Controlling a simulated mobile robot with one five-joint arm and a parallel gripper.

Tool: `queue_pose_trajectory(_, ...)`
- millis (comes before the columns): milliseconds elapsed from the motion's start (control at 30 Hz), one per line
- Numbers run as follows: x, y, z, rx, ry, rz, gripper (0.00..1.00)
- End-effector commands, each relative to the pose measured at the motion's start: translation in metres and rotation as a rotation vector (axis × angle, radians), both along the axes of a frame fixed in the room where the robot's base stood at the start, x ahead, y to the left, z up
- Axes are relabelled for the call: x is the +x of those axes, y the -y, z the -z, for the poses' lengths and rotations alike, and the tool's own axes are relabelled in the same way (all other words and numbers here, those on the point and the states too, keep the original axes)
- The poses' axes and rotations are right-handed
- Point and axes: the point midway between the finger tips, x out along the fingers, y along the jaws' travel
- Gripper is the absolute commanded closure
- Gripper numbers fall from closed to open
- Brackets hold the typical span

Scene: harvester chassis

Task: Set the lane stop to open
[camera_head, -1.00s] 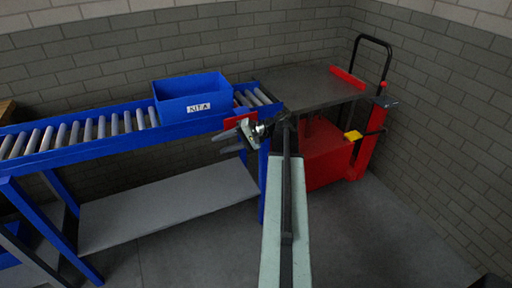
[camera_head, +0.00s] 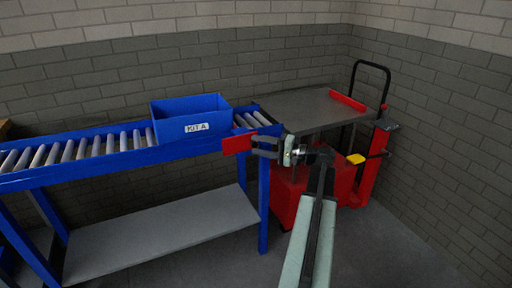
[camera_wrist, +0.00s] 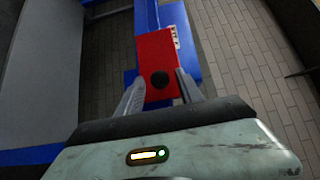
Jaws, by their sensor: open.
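The lane stop appears to be the red plate (camera_head: 237,143) at the right end of the blue roller conveyor's front rail. In the wrist view the red plate (camera_wrist: 156,52) fills the space ahead, with a dark round spot on its near part. My gripper (camera_head: 256,147) is open, just right of the plate in the head view, its fingers pointing left toward it. In the wrist view the fingers of my gripper (camera_wrist: 160,78) lie on either side of the plate's near part. I cannot tell whether they touch it. Nothing is held.
A blue bin labelled KIT A (camera_head: 192,117) sits on the conveyor (camera_head: 100,160), behind the plate. A red lift cart with a grey top (camera_head: 312,109) stands to the right, with a yellow part (camera_head: 356,159). A grey shelf (camera_head: 160,235) lies below the conveyor.

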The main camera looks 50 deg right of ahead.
Motion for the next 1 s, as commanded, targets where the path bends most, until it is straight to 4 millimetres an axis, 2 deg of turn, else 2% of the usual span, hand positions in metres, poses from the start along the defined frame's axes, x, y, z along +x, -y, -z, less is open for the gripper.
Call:
queue_pose_trajectory(300,0.0062,-0.0031,0.0002,0.000,0.000,-0.001,0.56)
queue_pose_trajectory(333,0.0062,-0.0031,0.0002,0.000,0.000,-0.001,0.62)
queue_pose_trajectory(467,0.0062,-0.0033,0.0002,0.000,0.000,-0.002,0.98)
queue_pose_trajectory(500,0.0062,-0.0034,0.0002,0.000,0.000,-0.002,1.00)
queue_pose_trajectory(1000,0.0065,-0.0037,0.0003,0.000,-0.001,-0.003,1.00)
